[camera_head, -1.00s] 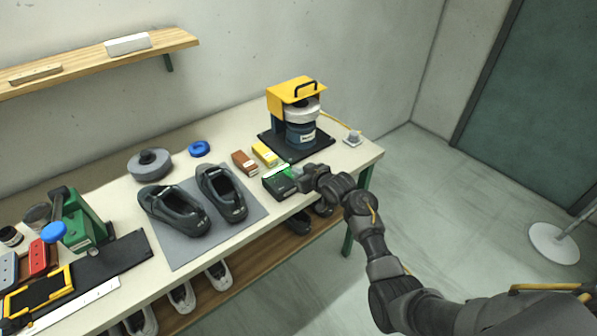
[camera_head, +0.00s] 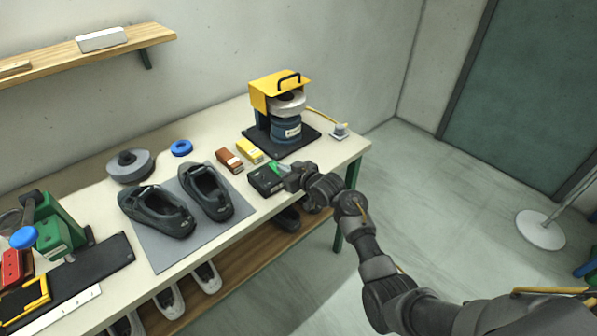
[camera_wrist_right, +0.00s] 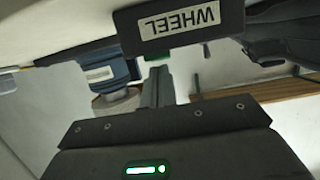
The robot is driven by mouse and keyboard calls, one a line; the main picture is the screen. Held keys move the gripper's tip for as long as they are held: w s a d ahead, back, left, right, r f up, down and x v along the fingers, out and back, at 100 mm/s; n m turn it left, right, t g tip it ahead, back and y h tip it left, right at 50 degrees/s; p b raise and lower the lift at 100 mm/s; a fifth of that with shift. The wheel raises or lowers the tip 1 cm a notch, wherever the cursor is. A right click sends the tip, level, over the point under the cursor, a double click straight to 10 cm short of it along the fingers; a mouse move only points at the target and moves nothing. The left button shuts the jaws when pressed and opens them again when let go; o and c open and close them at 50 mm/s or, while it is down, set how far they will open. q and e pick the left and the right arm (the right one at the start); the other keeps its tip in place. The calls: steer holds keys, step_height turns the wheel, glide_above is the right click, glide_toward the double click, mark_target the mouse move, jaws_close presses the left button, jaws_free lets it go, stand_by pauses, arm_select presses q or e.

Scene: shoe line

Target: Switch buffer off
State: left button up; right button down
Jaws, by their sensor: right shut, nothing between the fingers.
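The buffer (camera_head: 283,130) stands at the far right of the bench, with a yellow hood (camera_head: 278,88), a pale wheel and a blue-grey body. A dark switch box (camera_head: 262,183) with a green part (camera_head: 274,168) sits in front of it near the bench edge. In the right wrist view the box (camera_wrist_right: 228,18) fills the top, its WHEEL label upside down, with a green piece (camera_wrist_right: 157,53) at its edge. My right gripper (camera_head: 284,173) is at the box's right side, its shut fingers (camera_wrist_right: 158,80) close to the green piece. Contact is unclear. My left gripper is out of view.
A brown block (camera_head: 230,160) and a yellow block (camera_head: 249,150) lie behind the box. Two dark shoes (camera_head: 208,193) rest on a grey mat (camera_head: 173,252) to the left. A cable runs from the buffer to a socket (camera_head: 339,132). More shoes stand on the lower shelf.

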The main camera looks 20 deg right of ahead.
steer(key=r+p+v, duration=0.1)
steer(key=v, duration=1)
steer(key=shift+s+d+r, duration=0.1)
